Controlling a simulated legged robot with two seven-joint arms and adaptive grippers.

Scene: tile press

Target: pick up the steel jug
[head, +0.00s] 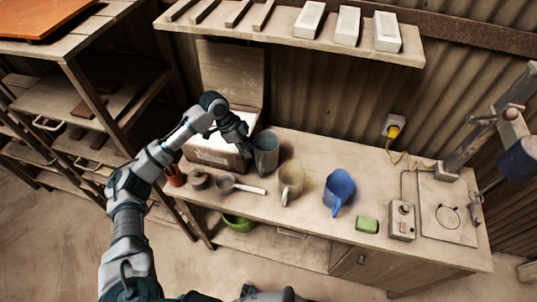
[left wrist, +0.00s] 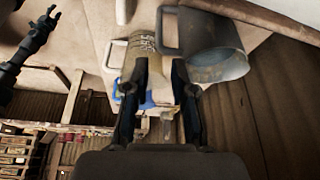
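The steel jug, a grey open-topped jug (head: 266,155), stands on the bench beside the white-lined box. In the left wrist view the grey jug (left wrist: 212,62) is large, with its handle on its left side. My left gripper (head: 244,147) is just left of and above the jug in the head view. In the left wrist view the left gripper (left wrist: 161,72) has its fingers apart with nothing held between them. A dark jointed part at the upper left of the left wrist view looks like my right arm; its finger state is unclear.
A beige jug (head: 291,183) and a blue jug (head: 340,187) stand to the right. A ladle (head: 240,186), a lidded pot (head: 198,180) and a terracotta pot (head: 175,176) are near the left end. A shelf (head: 270,24) with white blocks hangs above.

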